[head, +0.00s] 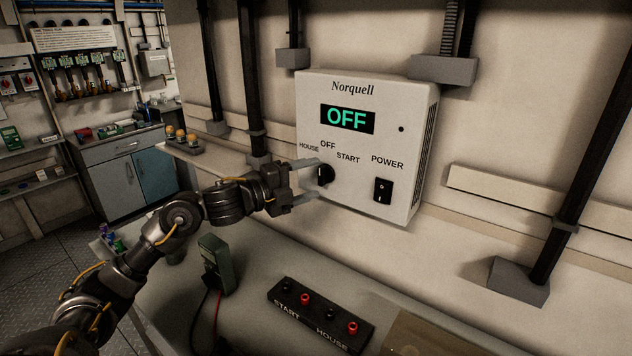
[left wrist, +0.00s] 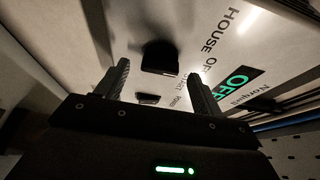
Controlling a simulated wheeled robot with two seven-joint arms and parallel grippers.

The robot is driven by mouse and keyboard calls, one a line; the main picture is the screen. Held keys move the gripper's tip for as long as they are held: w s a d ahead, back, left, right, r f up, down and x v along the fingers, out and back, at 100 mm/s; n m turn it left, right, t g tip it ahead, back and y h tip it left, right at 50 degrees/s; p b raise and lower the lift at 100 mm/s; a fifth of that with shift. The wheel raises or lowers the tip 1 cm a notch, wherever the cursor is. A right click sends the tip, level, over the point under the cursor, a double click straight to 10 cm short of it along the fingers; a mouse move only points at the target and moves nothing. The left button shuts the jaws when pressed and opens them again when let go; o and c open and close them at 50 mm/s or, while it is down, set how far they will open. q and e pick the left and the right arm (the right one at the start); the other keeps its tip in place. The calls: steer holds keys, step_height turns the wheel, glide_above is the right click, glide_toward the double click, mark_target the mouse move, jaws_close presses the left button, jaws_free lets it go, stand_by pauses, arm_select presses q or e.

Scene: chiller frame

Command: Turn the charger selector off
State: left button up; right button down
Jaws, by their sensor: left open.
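The charger (head: 350,200) is a white wall box marked Norquell, and its green display (head: 347,119) reads OFF. Its black selector knob (head: 325,174) sits at lower left, below the labels HOUSE, OFF and START. Which label the knob points at is hard to tell. My left gripper (head: 317,179) is open at the knob, one finger above it and one below. In the left wrist view the knob (left wrist: 160,57) shows between and just past the fingertips of the gripper (left wrist: 163,75); I see no clear contact. My right gripper is out of view.
A black POWER rocker switch (head: 383,190) is right of the knob. Below, a bench holds a terminal block (head: 318,316) marked START and HOUSE and a green meter (head: 215,264) with leads. Dark conduits (head: 252,80) run down the wall.

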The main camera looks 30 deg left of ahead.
arm_select(q)
steer(key=b+v, duration=0.3)
steer(key=v, duration=0.5)
steer(key=shift+s, duration=0.25)
steer(key=shift+a+r, duration=0.1)
